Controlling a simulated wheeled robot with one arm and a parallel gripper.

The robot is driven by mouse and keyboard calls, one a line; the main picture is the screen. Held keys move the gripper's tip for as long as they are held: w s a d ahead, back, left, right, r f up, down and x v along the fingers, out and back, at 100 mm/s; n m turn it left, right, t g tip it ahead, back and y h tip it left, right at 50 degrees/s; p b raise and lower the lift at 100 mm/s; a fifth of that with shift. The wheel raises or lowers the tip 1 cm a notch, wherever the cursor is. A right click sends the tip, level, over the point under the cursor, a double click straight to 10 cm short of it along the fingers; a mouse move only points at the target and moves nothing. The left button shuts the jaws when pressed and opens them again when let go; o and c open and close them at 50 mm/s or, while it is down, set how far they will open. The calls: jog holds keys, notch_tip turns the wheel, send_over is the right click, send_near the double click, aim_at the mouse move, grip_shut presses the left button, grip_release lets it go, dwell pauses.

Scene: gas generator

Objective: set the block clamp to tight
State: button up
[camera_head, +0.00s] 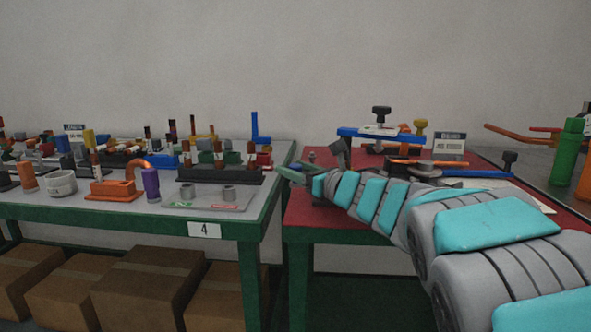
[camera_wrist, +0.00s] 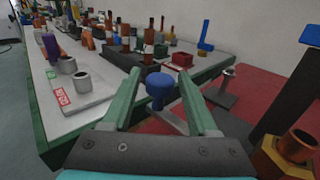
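My gripper (camera_wrist: 158,75) has two green fingers spread apart in the wrist view. A blue round knob (camera_wrist: 159,88) on a grey bar (camera_wrist: 169,117) shows between the fingers, with a gap visible on each side. I cannot see contact. In the head view my gripper (camera_head: 290,175) is at the left edge of the red table, and the knob is not clear there. A blue clamp-like frame (camera_head: 357,133) with a black knob (camera_head: 381,112) stands at the back of the red table. Which part is the block clamp cannot be told for sure.
The red table (camera_head: 300,212) also holds a blue bar with a black knob (camera_head: 510,158) and a sign (camera_head: 449,146). The grey table (camera_head: 75,212) at left is crowded with parts. In the wrist view a dark post (camera_wrist: 290,90) and a brass fitting (camera_wrist: 296,147) stand at right.

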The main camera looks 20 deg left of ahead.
grip_shut()
dwell(1.1)
